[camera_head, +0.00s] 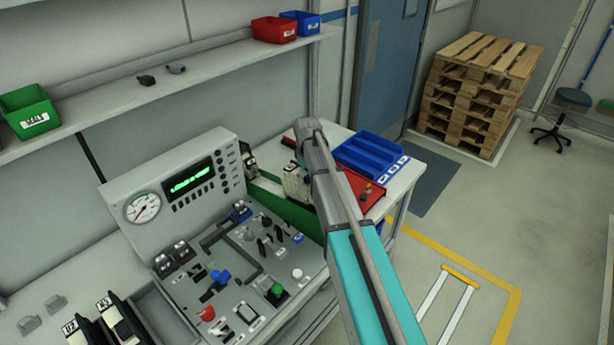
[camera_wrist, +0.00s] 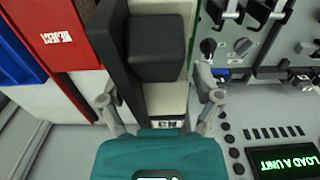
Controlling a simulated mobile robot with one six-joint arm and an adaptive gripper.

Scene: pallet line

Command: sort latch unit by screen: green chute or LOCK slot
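In the wrist view a black and cream latch unit (camera_wrist: 155,50) with a small label lies between the fingers of my gripper (camera_wrist: 157,92). The fingers are spread, with a gap visible beside the unit. In the head view my gripper (camera_head: 300,178) is beyond the panel's right end, largely hidden by my arm. The green chute (camera_head: 298,214) runs beside the panel there. The screen (camera_head: 192,180) is lit green and reads "LOAD A UNIT" in the wrist view (camera_wrist: 285,160). Other black and cream units (camera_head: 122,318) stand at lower left. I cannot make out a LOCK label.
The control panel (camera_head: 128,232) carries knobs, switches and a gauge. A red REJECT tray (camera_wrist: 65,45) and a blue divided bin (camera_head: 372,152) stand on the right of the bench. A shelf (camera_head: 215,68) with small bins is above.

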